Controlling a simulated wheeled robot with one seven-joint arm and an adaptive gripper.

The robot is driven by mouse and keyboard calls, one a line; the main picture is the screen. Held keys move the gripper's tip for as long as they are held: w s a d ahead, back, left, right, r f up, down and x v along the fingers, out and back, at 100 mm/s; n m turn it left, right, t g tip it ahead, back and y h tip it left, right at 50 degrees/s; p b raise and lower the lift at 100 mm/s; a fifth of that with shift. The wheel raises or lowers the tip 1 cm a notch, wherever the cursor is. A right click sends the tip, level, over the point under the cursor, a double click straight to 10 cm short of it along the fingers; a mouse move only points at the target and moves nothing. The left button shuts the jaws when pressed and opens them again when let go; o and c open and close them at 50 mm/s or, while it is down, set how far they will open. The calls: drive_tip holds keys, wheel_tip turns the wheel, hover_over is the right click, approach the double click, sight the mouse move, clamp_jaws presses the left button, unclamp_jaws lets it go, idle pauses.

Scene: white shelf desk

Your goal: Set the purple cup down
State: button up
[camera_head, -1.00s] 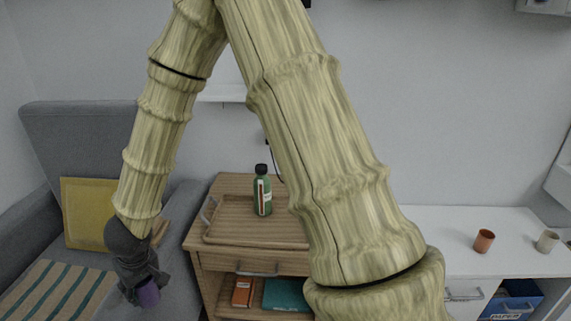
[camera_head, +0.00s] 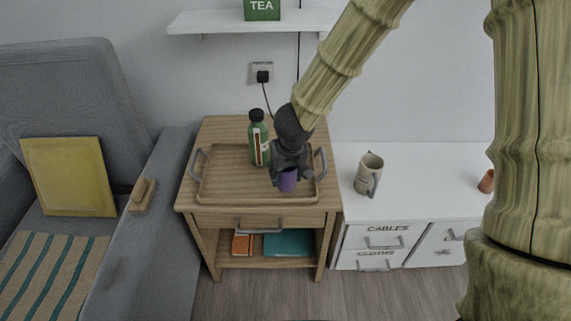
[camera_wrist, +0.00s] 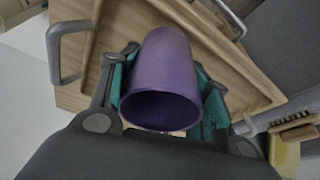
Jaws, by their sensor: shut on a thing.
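My gripper (camera_head: 291,176) is shut on the purple cup (camera_head: 287,182), over the right part of the wooden tray (camera_head: 222,186). In the wrist view the purple cup (camera_wrist: 163,75) sits between the two fingers, its open mouth facing the camera. The tray's wooden surface shows behind it. The cup's underside is hidden, so I cannot tell whether it touches the tray or hangs just above it.
A green bottle (camera_head: 259,145) stands on the tray just left of my gripper. The tray's left and front parts are clear. The tray has raised grey handles, the right one (camera_head: 321,163) near my gripper. A beige mug (camera_head: 368,174) stands on the white cabinet (camera_head: 420,205).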

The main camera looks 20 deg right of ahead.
drive_tip(key=s+d, duration=0.1)
drive_tip(key=s+d+p, duration=0.2)
drive_tip(key=d, duration=0.1)
drive_tip(key=shift+s+r, duration=0.1)
drive_tip(key=shift+r, duration=0.25)
drive_tip(key=s+d+n+p, duration=0.1)
drive_tip(key=s+d+p, duration=0.25)
drive_tip(key=s, duration=0.35)
drive_tip(key=w+a, duration=0.1)
drive_tip(key=w, duration=0.4)
drive_tip(key=w+a+p, duration=0.1)
drive_tip(key=w+a, duration=0.1)
drive_tip(key=w, duration=0.2)
drive_tip(key=w+a+f, duration=0.1)
drive_tip(key=w+a, duration=0.1)
drive_tip(key=w, duration=0.3)
drive_tip(key=shift+w, duration=0.3)
drive_tip(key=shift+w+f, duration=0.15)
drive_tip(key=shift+f, duration=0.45)
drive_tip(key=shift+f+b, duration=0.35)
drive_tip(key=shift+f, duration=0.9)
drive_tip(key=shift+f, duration=0.1)
drive_tip(key=o, duration=1.2)
drive_tip(key=shift+c, duration=0.2)
